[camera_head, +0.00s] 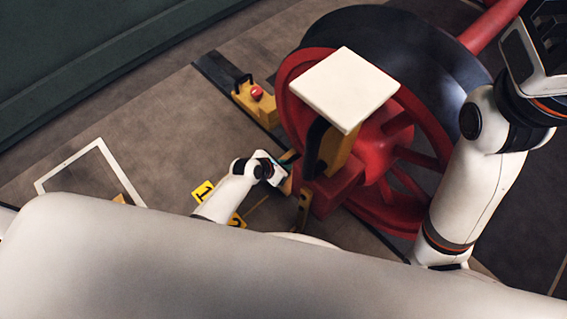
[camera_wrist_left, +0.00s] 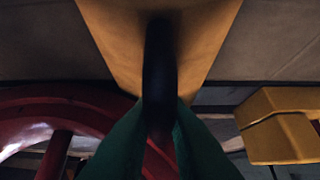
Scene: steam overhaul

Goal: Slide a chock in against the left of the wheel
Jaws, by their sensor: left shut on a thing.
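The wheel (camera_head: 425,68) is large, with a red rim and spokes and a dark tyre; part of its red shows in the left wrist view (camera_wrist_left: 55,110). My left gripper (camera_head: 287,170) is low beside the wheel's left side, small and partly hidden in the head view. In the left wrist view its green fingers (camera_wrist_left: 160,125) are shut on the black handle (camera_wrist_left: 160,60) of a yellow chock (camera_wrist_left: 110,35). Contact between this chock and the wheel cannot be made out. My right arm rises at the right; its fingers cannot be made out.
A yellow block (camera_head: 245,102) with a black handle and red knob sits left of the wheel. A white square plate (camera_head: 345,88) stands in front of the wheel, over yellow and black parts. A white frame (camera_head: 70,162) and yellow number tag (camera_head: 203,192) lie on the floor.

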